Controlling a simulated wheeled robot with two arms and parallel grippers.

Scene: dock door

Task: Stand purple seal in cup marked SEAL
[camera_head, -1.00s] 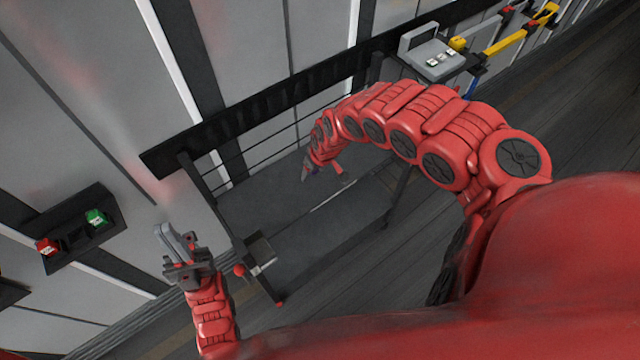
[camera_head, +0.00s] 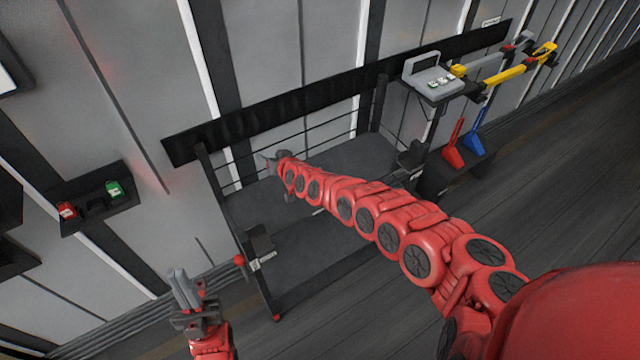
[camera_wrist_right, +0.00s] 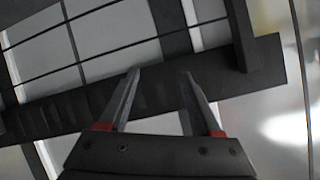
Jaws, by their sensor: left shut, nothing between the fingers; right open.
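I see no purple seal in either view now. Two dark cups with white labels sit on the dark cart: one at its near left corner (camera_head: 258,241), one at its right end (camera_head: 411,158). The labels are too small to read, so I cannot tell which is marked SEAL. My right gripper (camera_head: 267,161) is open over the cart's back left part, by the rails. In the right wrist view its fingers (camera_wrist_right: 161,75) are apart with nothing between them. My left gripper (camera_head: 183,288) is shut and empty, left of the cart.
Thin rails run along the cart's back (camera_head: 300,140). A wall shelf (camera_head: 96,205) at left holds a red and a green item. At right are a grey device (camera_head: 432,78) on a stand, yellow bars (camera_head: 515,70), and a red (camera_head: 454,147) and a blue tool (camera_head: 474,132).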

